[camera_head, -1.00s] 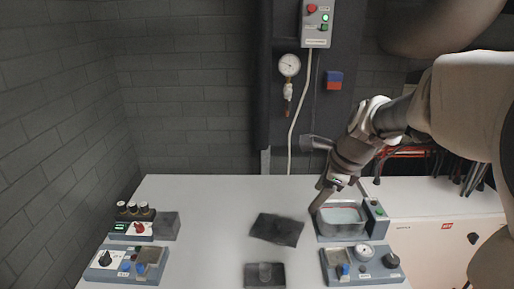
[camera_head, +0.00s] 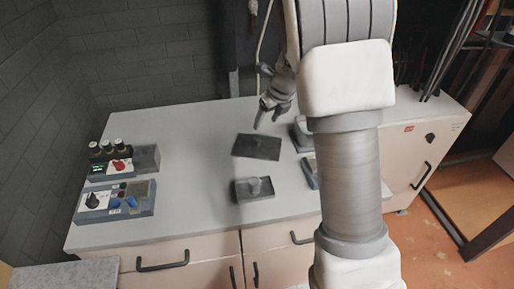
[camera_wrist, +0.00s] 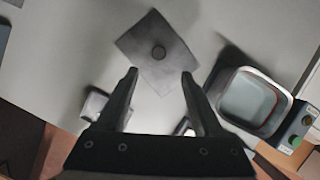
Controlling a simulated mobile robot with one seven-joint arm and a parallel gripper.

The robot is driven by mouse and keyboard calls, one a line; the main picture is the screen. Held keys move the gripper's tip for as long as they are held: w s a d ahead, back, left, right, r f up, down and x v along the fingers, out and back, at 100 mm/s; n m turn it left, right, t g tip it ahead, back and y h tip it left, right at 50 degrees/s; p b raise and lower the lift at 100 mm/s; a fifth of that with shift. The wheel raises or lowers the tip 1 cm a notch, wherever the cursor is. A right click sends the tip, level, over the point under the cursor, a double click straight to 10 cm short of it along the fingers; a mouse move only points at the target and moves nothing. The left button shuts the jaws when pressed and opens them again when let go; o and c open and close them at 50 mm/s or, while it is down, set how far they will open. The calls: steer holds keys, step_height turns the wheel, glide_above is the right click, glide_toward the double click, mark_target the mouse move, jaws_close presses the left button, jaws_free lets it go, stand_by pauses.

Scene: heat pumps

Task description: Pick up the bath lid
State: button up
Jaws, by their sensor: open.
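The bath lid (camera_head: 257,147) is a flat dark square plate lying on the worktop. In the wrist view the lid (camera_wrist: 150,35) lies turned like a diamond, with a round dark knob at its middle. My gripper (camera_head: 267,116) is above the worktop near the lid's far edge in the head view. In the wrist view my gripper (camera_wrist: 162,72) is open and empty, its fingertips apart and pointing toward the lid's near part. The water bath (camera_wrist: 250,98) is an open basin to the right of the lid, with a control panel beside it.
A smaller dark block with a round knob (camera_head: 256,188) sits in front of the lid. Control boxes (camera_head: 115,201) stand at the left of the worktop (camera_head: 190,180). My arm hides much of the right side. The worktop left of the lid is clear.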

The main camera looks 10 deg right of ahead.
mark_target(258, 139)
steer(key=b+x, duration=0.1)
steer(key=x, duration=0.9)
steer(key=shift+a+f+b, duration=0.1)
steer(key=shift+f+b, duration=0.2)
steer(key=shift+f, duration=0.05)
steer(key=shift+c, duration=0.3)
jaws_close()
